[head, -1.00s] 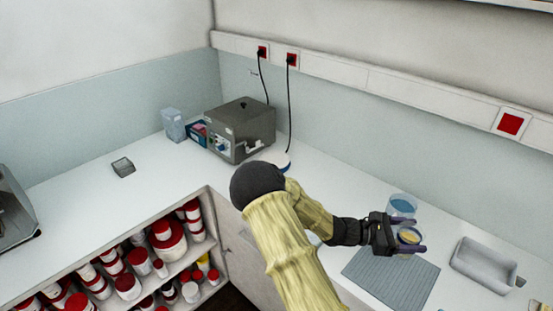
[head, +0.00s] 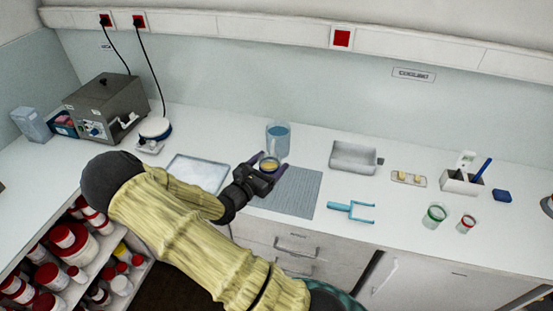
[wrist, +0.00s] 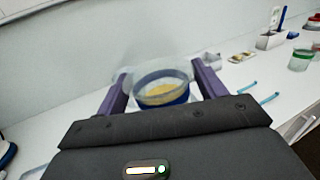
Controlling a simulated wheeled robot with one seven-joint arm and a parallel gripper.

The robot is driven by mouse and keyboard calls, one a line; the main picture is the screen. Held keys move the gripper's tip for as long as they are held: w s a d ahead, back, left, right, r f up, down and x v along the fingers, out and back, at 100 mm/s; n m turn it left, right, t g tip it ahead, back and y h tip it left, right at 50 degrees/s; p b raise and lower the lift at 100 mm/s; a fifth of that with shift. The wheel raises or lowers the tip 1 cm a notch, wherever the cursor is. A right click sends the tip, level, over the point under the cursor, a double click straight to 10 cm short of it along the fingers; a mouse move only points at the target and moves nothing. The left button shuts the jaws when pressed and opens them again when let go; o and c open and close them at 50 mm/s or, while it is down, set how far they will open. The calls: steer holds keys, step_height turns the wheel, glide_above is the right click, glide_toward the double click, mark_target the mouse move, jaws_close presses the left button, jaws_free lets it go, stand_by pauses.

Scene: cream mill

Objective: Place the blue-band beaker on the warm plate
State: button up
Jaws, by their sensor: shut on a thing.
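The blue-band beaker (head: 269,163) is a small clear cup with yellow contents. In the wrist view the beaker (wrist: 162,92) shows its blue band between my purple fingers. My gripper (head: 268,166) is shut on it, one finger on each side. It is near the far left corner of the grey mat, in front of a larger beaker of blue liquid (head: 278,139). I cannot tell whether it touches the counter. The warm plate appears to be the round white-topped device with a dark blue rim (head: 154,128), at the back left beside the grey box.
A shallow white tray (head: 198,173) lies between the plate and my gripper. The grey ribbed mat (head: 291,192) is under and right of the gripper. The grey box unit (head: 104,106) and hanging cords flank the plate. A grey basin (head: 353,157) stands to the right.

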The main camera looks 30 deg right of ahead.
steer(key=w+a+f+n+t+y, duration=0.1)
steer(key=a+f+t, duration=0.1)
steer(key=w+a+f+n+t+y, duration=0.1)
steer(key=a+f+n+t+y, duration=0.1)
steer(key=w+a+f+n+t+y, duration=0.1)
steer(key=a+f+n+t, duration=0.1)
steer(key=shift+a+t, duration=0.4)
steer(key=shift+c, duration=1.4)
steer(key=a+f+n+t+y, duration=0.1)
steer(key=a+f, duration=0.1)
steer(key=a+f+n+t+y, duration=0.1)
steer(key=f+y, duration=0.1)
steer(key=a+f+n+t+y+b, duration=0.1)
steer(key=a+f+n+y, duration=0.1)
steer(key=shift+w+a+f, duration=0.3)
steer(key=shift+w+f, duration=0.05)
steer(key=shift+f, duration=0.05)
steer(key=c, duration=0.3)
steer(key=s+a+f+n+t+y+b, duration=0.1)
steer(key=a+f+n+y+b, duration=0.1)
steer(key=f, duration=0.6)
steer(key=s+a+f+n+t+y+b, duration=0.1)
steer(key=s+a+f+n+y+b, duration=0.1)
steer(key=f+y+b, duration=0.4)
step_height(320, 180, down, 4)
steer(key=shift+s+a+r+n+b, duration=0.2)
steer(key=shift+a+n+b, duration=0.3)
steer(key=shift+a, duration=0.7)
steer(key=shift+a, duration=0.1)
